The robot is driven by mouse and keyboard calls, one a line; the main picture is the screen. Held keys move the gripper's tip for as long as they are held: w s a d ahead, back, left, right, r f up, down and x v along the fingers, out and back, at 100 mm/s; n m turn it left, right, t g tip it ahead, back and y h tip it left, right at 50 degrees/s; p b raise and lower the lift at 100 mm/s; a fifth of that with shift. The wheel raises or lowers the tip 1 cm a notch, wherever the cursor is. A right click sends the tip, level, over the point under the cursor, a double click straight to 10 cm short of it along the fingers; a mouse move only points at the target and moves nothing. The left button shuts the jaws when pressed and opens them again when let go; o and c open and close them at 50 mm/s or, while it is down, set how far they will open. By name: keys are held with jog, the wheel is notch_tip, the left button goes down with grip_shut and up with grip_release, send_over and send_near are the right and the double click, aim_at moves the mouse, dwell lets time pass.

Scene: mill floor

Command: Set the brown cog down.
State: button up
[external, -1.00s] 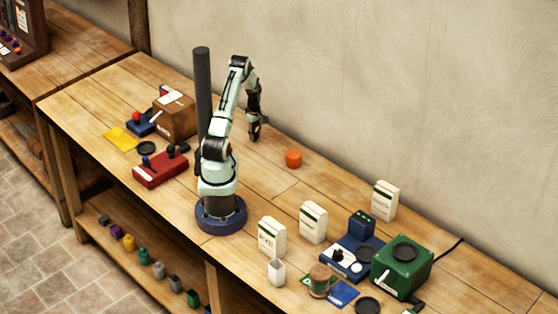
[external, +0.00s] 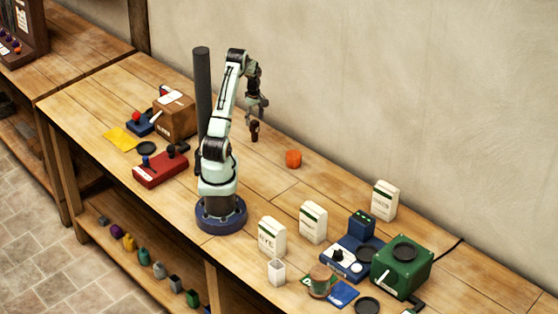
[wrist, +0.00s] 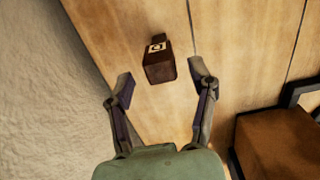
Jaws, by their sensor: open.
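The brown cog (external: 254,131) is a small dark brown piece standing on the bench near the wall, behind my arm. In the wrist view the cog (wrist: 158,66) shows a pale square label with a dark mark and lies beyond and between my fingertips, touching neither. My gripper (external: 258,101) is above the cog, with a gap between them. In the wrist view my gripper (wrist: 162,76) has its two fingers spread wide with nothing held.
An orange piece (external: 293,159) stands to the right of the cog. White cartons, a blue device and a green box (external: 402,268) fill the right end. Bench around the cog is clear.

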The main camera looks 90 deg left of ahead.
notch_tip(320, 180, up, 5)
jog(key=shift+w, duration=0.1)
jog(key=w+d+r+m, duration=0.6)
jog(key=w+d+r, duration=0.1)
jog(key=w+d, duration=0.25)
jog(key=w+d+r+m, duration=0.15)
jog(key=d+m, duration=0.25)
jog(key=d, duration=0.4)
jog(key=w+d+r+m, duration=0.1)
jog(key=d+r+m, duration=0.25)
jog(key=d, duration=0.55)
jog(key=s+d+m, duration=0.9)
jog(key=d+m, duration=0.3)
jog(key=d, duration=0.2)
jog(key=shift+s+d+y, duration=0.15)
jog(key=shift+s+y, duration=0.1)
jog(key=shift+y, duration=0.15)
jog(key=shift+f, duration=0.1)
